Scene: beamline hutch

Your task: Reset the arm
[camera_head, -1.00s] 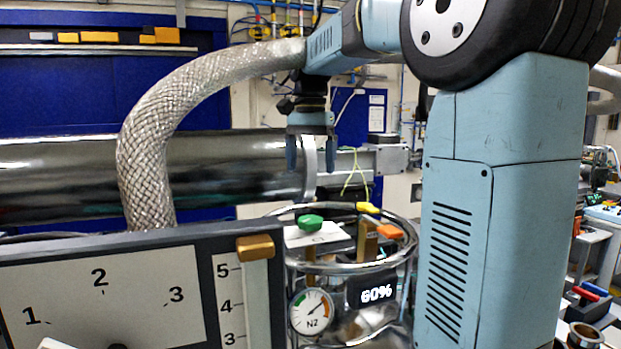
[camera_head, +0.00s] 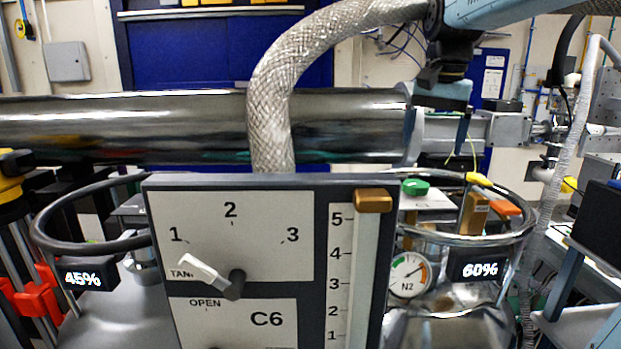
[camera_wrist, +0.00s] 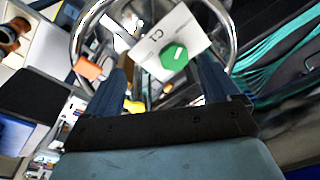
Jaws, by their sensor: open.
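My gripper (camera_head: 437,118) hangs at the upper right in the head view, pointing down in front of the steel beam pipe, above the tank marked 60%. In the wrist view my gripper (camera_wrist: 165,92) shows two dark blue fingers spread apart with nothing held between them. Past the fingers lies a white plate with a green knob (camera_wrist: 174,56); the green knob also shows in the head view (camera_head: 415,187). The upper part of my arm crosses the top right corner of the head view.
A braided hose (camera_head: 272,100) arches in front of the steel pipe (camera_head: 190,125). A yellow piece (camera_head: 479,179) lies at the right ring.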

